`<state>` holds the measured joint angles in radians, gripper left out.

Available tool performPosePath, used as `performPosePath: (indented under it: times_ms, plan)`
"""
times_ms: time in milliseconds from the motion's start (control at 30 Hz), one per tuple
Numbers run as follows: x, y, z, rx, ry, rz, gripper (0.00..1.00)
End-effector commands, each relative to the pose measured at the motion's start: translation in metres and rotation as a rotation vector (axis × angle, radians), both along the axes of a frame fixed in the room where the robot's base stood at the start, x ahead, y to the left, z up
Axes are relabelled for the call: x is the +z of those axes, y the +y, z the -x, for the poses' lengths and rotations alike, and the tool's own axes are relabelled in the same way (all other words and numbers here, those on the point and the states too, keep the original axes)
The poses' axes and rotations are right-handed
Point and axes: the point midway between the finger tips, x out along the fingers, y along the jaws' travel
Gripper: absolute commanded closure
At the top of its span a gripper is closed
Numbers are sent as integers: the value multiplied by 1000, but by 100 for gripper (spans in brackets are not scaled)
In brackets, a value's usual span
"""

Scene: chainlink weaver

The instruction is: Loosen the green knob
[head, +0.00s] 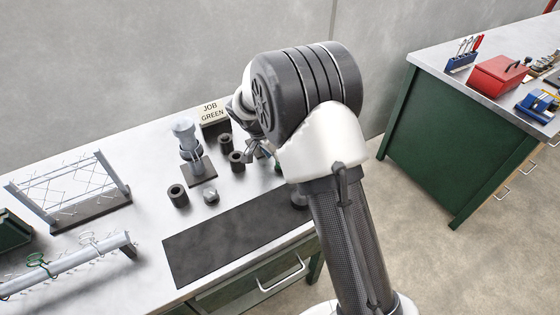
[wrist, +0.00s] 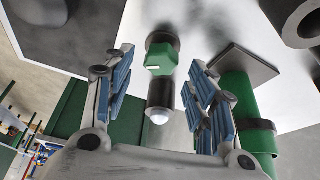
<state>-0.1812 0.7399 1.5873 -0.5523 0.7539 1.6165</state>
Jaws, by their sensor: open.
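The green knob (wrist: 161,58) is a faceted green piece on a dark round post with a pale rounded end, seen in the middle of the wrist view. My gripper (wrist: 163,76) is open, with one blue-padded finger on each side of the knob. Gaps show between the knob and both fingers, and I see no contact. In the head view my gripper (head: 258,151) is low over the bench beside the dark cylinders, mostly hidden by my arm. A small bit of green shows there beside it; I cannot tell if it is the knob.
A larger green cylinder with a black band (wrist: 243,95) stands close to the right finger. On the bench are dark hollow cylinders (head: 178,196), a grey post fixture (head: 186,135), a "JOB GREEN" sign (head: 213,111) and a wire rack (head: 75,190). The dark mat (head: 225,240) is mostly clear.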

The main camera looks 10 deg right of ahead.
Motion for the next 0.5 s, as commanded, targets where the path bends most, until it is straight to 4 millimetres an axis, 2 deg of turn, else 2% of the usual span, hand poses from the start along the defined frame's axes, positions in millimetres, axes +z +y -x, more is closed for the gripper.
performPosePath:
  times_ms: [33, 200, 500]
  plan:
    - [-8, -2, -2, 0, 0, 0, 48]
    - [-18, -6, -4, 1, -1, 1, 48]
    - [-19, -7, -5, 1, -2, 0, 48]
